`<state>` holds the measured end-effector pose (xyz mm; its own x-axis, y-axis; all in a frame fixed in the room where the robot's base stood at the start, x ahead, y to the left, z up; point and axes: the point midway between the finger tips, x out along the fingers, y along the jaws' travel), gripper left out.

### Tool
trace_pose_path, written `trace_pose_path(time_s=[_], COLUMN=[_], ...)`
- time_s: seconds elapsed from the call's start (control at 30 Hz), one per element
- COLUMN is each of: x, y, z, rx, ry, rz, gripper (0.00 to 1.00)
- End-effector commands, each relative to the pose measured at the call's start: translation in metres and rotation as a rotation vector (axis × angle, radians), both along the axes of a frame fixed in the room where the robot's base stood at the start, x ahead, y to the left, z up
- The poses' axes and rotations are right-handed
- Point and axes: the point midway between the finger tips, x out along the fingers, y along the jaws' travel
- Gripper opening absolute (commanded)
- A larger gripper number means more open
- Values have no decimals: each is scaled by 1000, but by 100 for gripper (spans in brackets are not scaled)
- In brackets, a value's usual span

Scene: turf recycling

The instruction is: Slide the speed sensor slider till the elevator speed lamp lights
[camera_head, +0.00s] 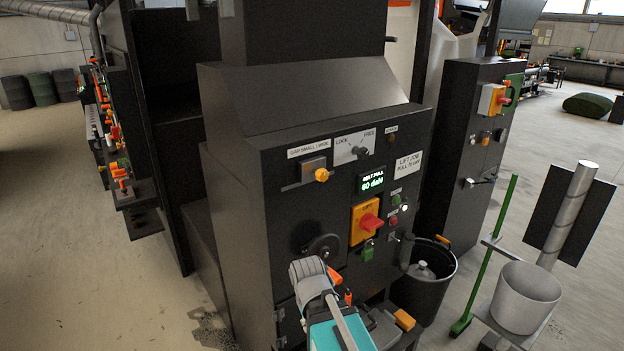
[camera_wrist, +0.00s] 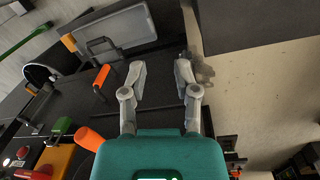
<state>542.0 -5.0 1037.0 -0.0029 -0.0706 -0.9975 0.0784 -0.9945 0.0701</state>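No slider or lamp labelled for speed can be made out. The nearest black cabinet (camera_head: 235,190) carries a slider with an orange knob (camera_head: 322,174) under a label reading "GAP SMALL / WIDE". A small dark lamp (camera_head: 391,138) sits at the panel's upper right, its label too small to read. My gripper (camera_wrist: 160,70) is open and empty in the wrist view, its two grey fingers apart, pointing down past the cabinet's edge. An orange handle (camera_wrist: 102,76) and an orange knob (camera_wrist: 90,138) lie left of the fingers, apart from them.
The panel also has a lock/free switch (camera_head: 360,151), a green display (camera_head: 372,182) and a red rotary switch (camera_head: 370,222). A black bucket (camera_head: 425,292) stands right of it. A second cabinet (camera_head: 455,130) stands behind. A grey pot (camera_head: 525,298) is at right. Floor at left is clear.

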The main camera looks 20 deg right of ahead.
Motion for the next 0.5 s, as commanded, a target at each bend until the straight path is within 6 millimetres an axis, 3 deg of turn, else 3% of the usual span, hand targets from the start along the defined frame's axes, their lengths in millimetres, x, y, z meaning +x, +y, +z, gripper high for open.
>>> trace_pose_path(time_s=[0.03, 0.17, 0.5], x=[3, 12, 45], y=[-1, -7, -21], z=[4, 13, 63], rx=[-31, -150, -567], ry=[3, 21, 156], rz=[36, 169, 607], gripper=[21, 0, 0])
